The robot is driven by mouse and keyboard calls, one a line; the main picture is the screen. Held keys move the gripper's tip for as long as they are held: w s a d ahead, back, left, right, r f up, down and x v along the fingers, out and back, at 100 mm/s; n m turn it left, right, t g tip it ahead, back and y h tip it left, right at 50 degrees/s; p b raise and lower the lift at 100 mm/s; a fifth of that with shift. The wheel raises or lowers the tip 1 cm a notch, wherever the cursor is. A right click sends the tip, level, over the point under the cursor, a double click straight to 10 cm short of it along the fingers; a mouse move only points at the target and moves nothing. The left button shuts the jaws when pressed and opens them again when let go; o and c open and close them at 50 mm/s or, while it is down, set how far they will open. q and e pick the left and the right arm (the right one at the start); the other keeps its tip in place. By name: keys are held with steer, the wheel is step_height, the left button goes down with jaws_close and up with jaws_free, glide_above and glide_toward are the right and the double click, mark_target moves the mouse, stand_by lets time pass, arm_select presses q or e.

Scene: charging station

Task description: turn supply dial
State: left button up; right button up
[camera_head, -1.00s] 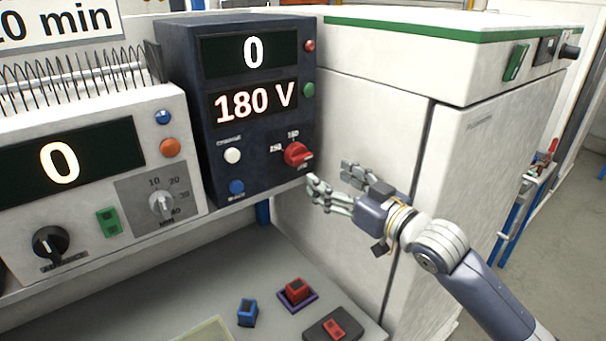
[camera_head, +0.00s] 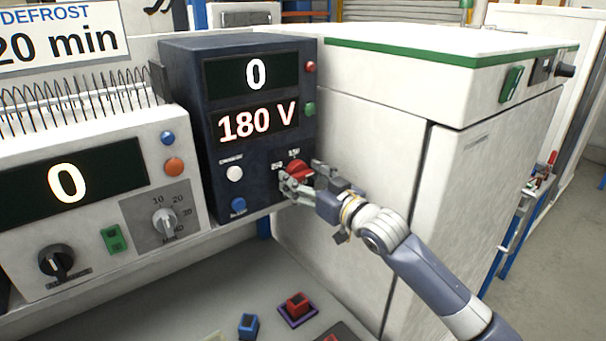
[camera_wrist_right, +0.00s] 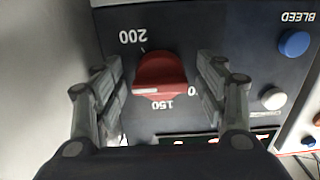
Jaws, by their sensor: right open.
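The red supply dial (camera_head: 299,170) is on the lower right of the dark blue supply unit (camera_head: 262,190), whose displays read 0 and 180 V. My right gripper (camera_head: 303,184) is open at the dial and partly covers it in the head view. In the right wrist view the red dial (camera_wrist_right: 161,75) sits between the two open fingers (camera_wrist_right: 160,92), with a visible gap on each side. The labels 200 and 150 show around it. My left gripper is not in view.
A grey unit with a timer knob (camera_head: 165,222) and a black knob (camera_head: 56,262) stands to the left. A white cabinet (camera_head: 370,160) is close on the right. Blue (camera_head: 247,326) and red (camera_head: 297,305) blocks lie on the bench below.

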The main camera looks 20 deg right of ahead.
steer(key=shift+w, duration=0.15)
steer(key=shift+c, duration=0.3)
steer(key=c, duration=1)
steer(key=shift+a+r+m+p, duration=0.1)
steer(key=shift+r+m+p, duration=0.05)
steer(key=shift+m+p, duration=2)
steer(key=shift+m, duration=0.75)
